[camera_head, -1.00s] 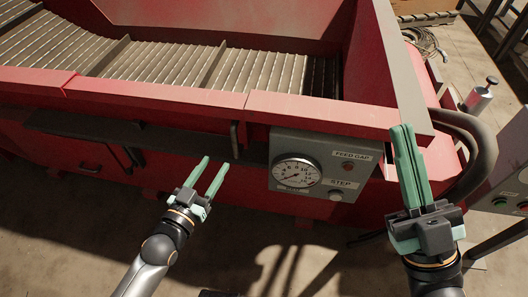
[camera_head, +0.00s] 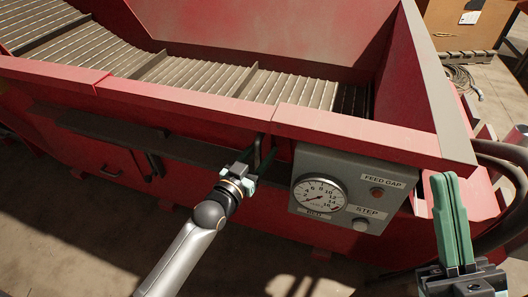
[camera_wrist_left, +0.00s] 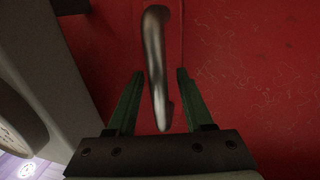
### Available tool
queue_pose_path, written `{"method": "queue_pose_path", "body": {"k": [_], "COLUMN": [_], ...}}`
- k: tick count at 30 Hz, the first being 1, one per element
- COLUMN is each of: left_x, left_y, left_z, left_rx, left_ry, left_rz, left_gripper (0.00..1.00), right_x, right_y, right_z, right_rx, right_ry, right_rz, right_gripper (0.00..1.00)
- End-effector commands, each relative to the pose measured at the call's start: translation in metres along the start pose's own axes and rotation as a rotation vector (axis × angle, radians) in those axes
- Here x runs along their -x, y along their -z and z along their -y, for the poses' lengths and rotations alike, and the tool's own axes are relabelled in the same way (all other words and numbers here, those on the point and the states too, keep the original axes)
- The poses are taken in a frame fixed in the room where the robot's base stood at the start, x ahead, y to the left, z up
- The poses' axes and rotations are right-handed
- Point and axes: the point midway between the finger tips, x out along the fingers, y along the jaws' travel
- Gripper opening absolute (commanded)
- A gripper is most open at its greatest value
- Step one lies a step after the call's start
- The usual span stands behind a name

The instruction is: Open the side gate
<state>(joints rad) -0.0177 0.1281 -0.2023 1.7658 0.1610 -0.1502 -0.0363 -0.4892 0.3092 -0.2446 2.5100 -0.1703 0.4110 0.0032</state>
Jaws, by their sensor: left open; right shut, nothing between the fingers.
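A dark metal bar handle (camera_head: 257,152) is fixed to the red side of the machine, just left of the grey gauge box. In the left wrist view the handle (camera_wrist_left: 154,62) runs upright between the two green fingers. My left gripper (camera_head: 264,155) is open around it, with a gap visible on both sides. I cannot make out the gate's edges, and the gripper partly hides the handle in the head view. My right gripper (camera_head: 447,187) is shut and empty, at the right in front of the machine.
The grey box (camera_head: 350,180) with a gauge, a FEED GAP light and a STEP button is close to the right of my left gripper. A dark ledge (camera_head: 120,130) runs along the red side. Thick hoses (camera_head: 505,165) are at the far right.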

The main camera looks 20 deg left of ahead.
Motion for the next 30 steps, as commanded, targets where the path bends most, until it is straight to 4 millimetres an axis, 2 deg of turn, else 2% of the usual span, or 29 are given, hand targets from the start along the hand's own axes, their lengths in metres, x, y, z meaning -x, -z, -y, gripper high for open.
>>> {"method": "queue_pose_path", "body": {"k": [4, 14, 27, 30], "left_x": [-0.0104, -0.0126, -0.0123, -0.0123], "left_y": [-0.0004, 0.0001, 0.0001, 0.0001], "left_z": [-0.0004, -0.0004, -0.0002, -0.0002], "left_rx": [0.001, 0.001, 0.001, 0.001], "left_ry": [0.0, 0.0, 0.0, 0.0], "left_rz": [0.0, 0.001, 0.001, 0.001], "left_gripper": [0.52, 0.52, 0.02, 0.0], "right_x": [0.0031, 0.0029, 0.0026, 0.0026], "right_y": [-0.0037, -0.0037, -0.0031, -0.003], "right_z": [0.0018, 0.0022, 0.0022, 0.0022], "right_rx": [-0.006, -0.007, -0.007, -0.006], "right_ry": [0.001, 0.004, 0.004, 0.004], "right_rz": [0.004, 0.004, 0.001, 0.001], "right_gripper": [0.0, 0.0, 0.0, 0.0]}}
